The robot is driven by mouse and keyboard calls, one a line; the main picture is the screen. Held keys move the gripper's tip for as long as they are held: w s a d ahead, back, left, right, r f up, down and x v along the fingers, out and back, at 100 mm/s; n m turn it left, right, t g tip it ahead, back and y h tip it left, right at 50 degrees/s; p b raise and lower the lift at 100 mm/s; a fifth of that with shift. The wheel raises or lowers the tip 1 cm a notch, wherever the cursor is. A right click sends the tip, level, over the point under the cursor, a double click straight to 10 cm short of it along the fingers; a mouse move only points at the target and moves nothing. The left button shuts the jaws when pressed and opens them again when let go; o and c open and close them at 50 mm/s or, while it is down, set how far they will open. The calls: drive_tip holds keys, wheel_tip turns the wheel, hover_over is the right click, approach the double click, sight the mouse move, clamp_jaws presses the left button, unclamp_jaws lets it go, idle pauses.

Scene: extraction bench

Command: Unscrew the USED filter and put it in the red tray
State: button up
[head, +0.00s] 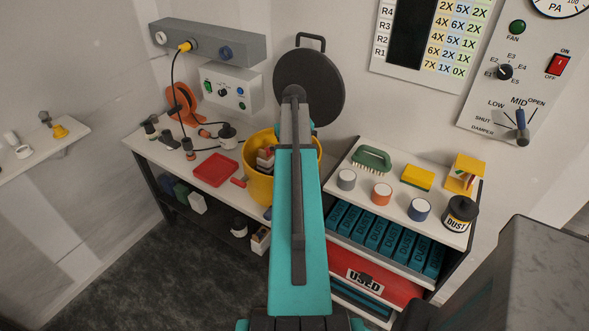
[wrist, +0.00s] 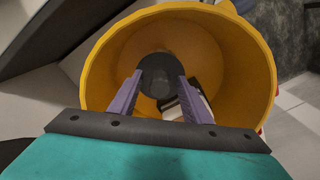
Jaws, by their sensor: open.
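The red tray (head: 215,170) lies on the left bench, left of the yellow bucket (head: 257,185), and looks empty. In the wrist view my gripper (wrist: 160,78) is open, its two purple fingers reaching over the bucket (wrist: 262,85). A dark grey round part (wrist: 160,62) shows inside the bucket between and beyond the fingertips; I cannot tell whether it is the used filter or whether the fingers touch it. A dark and white piece (wrist: 195,100) lies near the right finger. In the head view my arm hides the gripper and part of the bucket.
A red front labelled USED (head: 365,281) sits low on the right bench, below a row of teal boxes (head: 380,235). A brush (head: 371,158), several small pots and a DUST jar (head: 459,213) stand on top.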

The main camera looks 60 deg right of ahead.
drive_tip(key=m+p, duration=0.1)
drive_tip(key=m, duration=0.5)
drive_tip(key=shift+m, duration=0.3)
drive_tip(key=shift+m+p, duration=0.55)
drive_tip(key=shift+m, duration=2.65)
drive_tip(key=shift+c, duration=0.5)
clamp_jaws()
drive_tip(key=shift+n, duration=0.3)
